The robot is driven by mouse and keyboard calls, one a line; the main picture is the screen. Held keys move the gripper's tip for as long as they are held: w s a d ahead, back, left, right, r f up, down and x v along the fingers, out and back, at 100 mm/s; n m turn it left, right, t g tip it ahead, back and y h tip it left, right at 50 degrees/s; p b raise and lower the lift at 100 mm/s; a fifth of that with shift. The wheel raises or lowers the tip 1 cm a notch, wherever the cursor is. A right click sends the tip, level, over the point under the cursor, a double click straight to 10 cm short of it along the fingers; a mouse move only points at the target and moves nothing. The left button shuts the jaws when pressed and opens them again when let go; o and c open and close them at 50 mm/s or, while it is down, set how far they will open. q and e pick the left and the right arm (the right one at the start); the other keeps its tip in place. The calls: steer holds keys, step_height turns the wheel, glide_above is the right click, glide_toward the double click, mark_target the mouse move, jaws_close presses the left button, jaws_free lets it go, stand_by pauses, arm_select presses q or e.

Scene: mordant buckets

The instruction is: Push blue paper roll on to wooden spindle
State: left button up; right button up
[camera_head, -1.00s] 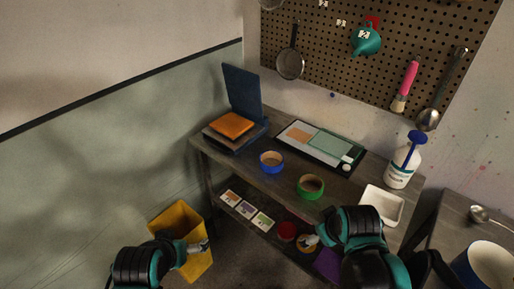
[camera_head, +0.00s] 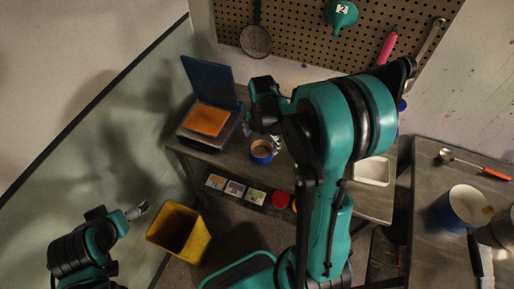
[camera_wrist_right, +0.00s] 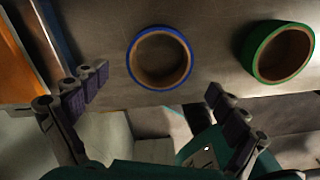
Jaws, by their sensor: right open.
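The blue paper roll (camera_head: 262,157) is a short ring with a blue outside and a tan inside. It stands on the workbench near its front edge, hole upward; it also shows at the top centre of the right wrist view (camera_wrist_right: 160,81). My right gripper (camera_head: 273,142) is over the bench beside the roll. In the right wrist view its fingers (camera_wrist_right: 157,98) are spread wide, with nothing between them, and the roll lies beyond the gap. My left gripper (camera_head: 137,211) is low at the left, away from the bench; its jaws are too small to judge. I cannot make out a wooden spindle.
A green roll (camera_wrist_right: 261,59) stands right of the blue one. A yellow bin (camera_head: 197,243) is on the floor. My right arm hides the bench middle. A white tray (camera_head: 373,171) is further right.

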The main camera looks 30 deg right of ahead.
mark_target(260, 154)
step_height(260, 154, down, 5)
steer(key=shift+a+f+b, duration=0.1)
steer(key=shift+f+b, duration=0.1)
steer(key=shift+b, duration=0.65)
steer(key=c, duration=1.3)
